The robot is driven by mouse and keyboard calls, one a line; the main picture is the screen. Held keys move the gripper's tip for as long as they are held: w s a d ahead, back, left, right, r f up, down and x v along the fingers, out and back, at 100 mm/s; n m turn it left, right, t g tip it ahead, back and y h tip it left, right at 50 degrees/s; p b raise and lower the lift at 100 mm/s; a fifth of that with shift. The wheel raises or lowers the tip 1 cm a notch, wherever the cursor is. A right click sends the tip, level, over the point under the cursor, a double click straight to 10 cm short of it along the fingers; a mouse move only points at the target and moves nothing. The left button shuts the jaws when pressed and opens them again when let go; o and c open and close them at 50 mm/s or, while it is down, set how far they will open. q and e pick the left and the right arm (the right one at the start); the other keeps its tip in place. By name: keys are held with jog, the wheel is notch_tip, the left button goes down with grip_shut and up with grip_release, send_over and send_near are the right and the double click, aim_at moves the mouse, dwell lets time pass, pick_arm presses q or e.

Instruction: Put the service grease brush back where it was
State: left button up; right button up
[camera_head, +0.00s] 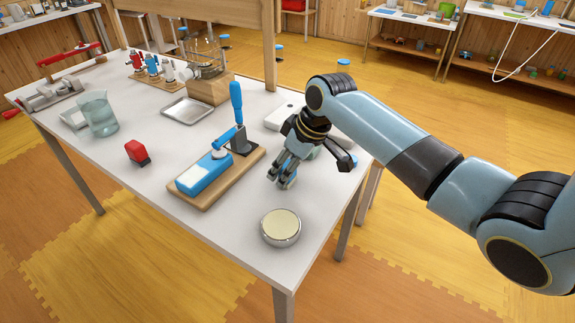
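I cannot identify the service grease brush for sure. A blue-handled tool (236,101) stands upright at a black block (242,143) on the wooden board (221,189); whether it is the brush is unclear. A blue device with a white panel (203,173) sits on the same board, with a short blue lever at its far end. An open round tin (281,228) with cream-coloured content stands near the front table edge. My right gripper (282,181) points down just right of the board, beyond the tin. Its finger gap is too small to judge. My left gripper is out of view.
A small red block (137,152), a glass beaker (98,114) and a metal tray (187,111) stand on the left and far parts of the white table (165,192). A white flat object lies behind my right gripper. The front-left tabletop is clear.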

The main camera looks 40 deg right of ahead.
jog(key=shift+o, duration=0.6)
jog(key=shift+r, duration=0.1)
jog(key=shift+r, duration=0.3)
jog(key=p+v, duration=0.1)
jog(key=v, duration=1)
jog(key=shift+s+r, duration=0.2)
jog(key=shift+s, duration=0.05)
